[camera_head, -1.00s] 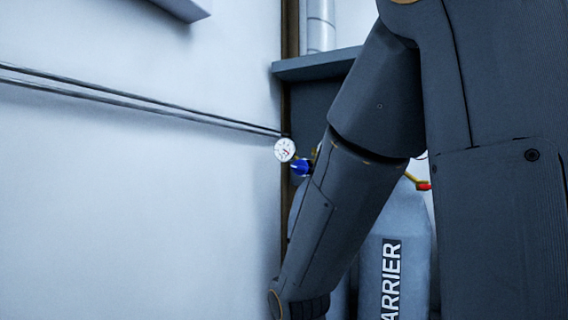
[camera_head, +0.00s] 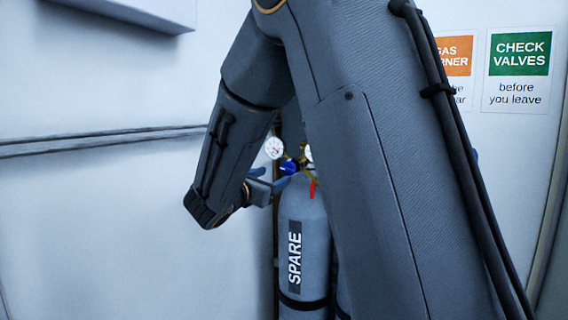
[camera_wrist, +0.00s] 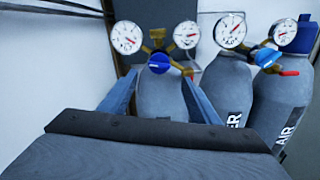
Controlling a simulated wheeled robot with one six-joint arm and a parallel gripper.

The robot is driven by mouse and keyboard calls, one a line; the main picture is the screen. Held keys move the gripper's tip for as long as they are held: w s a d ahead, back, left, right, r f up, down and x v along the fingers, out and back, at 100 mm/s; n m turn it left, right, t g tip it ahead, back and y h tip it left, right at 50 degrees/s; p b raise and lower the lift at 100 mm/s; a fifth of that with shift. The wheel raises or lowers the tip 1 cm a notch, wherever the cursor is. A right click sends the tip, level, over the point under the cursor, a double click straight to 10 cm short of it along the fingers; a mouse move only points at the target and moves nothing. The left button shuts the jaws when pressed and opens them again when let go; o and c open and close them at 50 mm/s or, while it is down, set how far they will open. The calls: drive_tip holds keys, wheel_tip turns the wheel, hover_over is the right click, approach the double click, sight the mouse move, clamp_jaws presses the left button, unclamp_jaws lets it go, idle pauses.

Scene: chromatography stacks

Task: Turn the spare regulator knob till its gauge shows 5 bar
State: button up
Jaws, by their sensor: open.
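The grey cylinder (camera_head: 304,222) labelled SPARE stands behind my arm in the head view. Its blue regulator knob (camera_head: 289,167) has a round white gauge (camera_head: 274,148) to its left. A second gauge (camera_head: 309,153) is partly hidden by my arm. In the wrist view the knob (camera_wrist: 158,63) sits between a left gauge (camera_wrist: 126,37) and a right gauge (camera_wrist: 186,35). The needle readings are too small to tell. My gripper (camera_head: 272,180) is open, its blue fingers spread left and right below the knob in the wrist view. The fingers appear apart from the knob.
In the wrist view, a cylinder ending in "ER" (camera_wrist: 229,90) and one labelled AIR (camera_wrist: 283,100) stand to the right, with their own gauges and a blue knob (camera_wrist: 266,57). A wall with pipes (camera_head: 110,139) lies left. A red lever (camera_head: 312,188) is beside the spare regulator.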

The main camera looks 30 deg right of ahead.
sight(286, 170)
drive_tip(key=p+x, duration=0.3)
drive_tip(key=x, duration=0.4)
drive_tip(key=shift+w+d, duration=0.3)
drive_tip(key=c, duration=1)
drive_tip(key=shift+c, duration=0.3)
